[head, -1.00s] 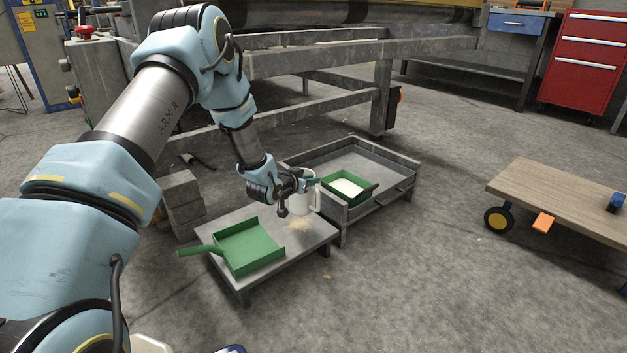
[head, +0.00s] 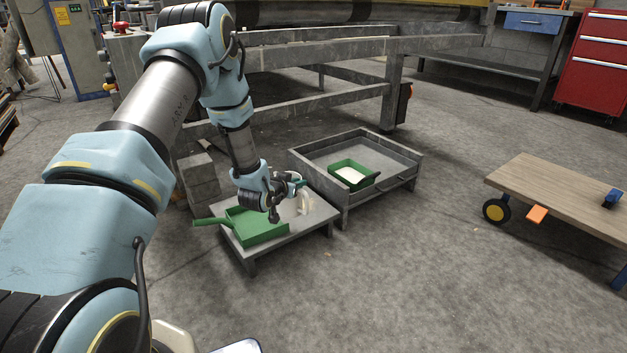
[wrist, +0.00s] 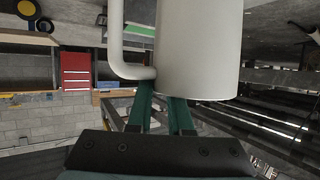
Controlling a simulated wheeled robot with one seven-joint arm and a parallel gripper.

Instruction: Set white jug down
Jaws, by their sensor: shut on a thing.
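The white jug (head: 304,203) is upright at the low grey table (head: 312,226), partly hidden behind my gripper (head: 291,184). In the wrist view the jug (wrist: 198,50) fills the upper middle, with its handle on the left. I cannot tell whether the jug's base touches the tabletop.
A green dustpan (head: 256,229) lies on the same table, left of the jug, close under my wrist. A rimmed grey stand (head: 392,160) on the right holds a green pan (head: 366,180) with white contents. A wooden cart (head: 560,190) stands far right; the floor between is clear.

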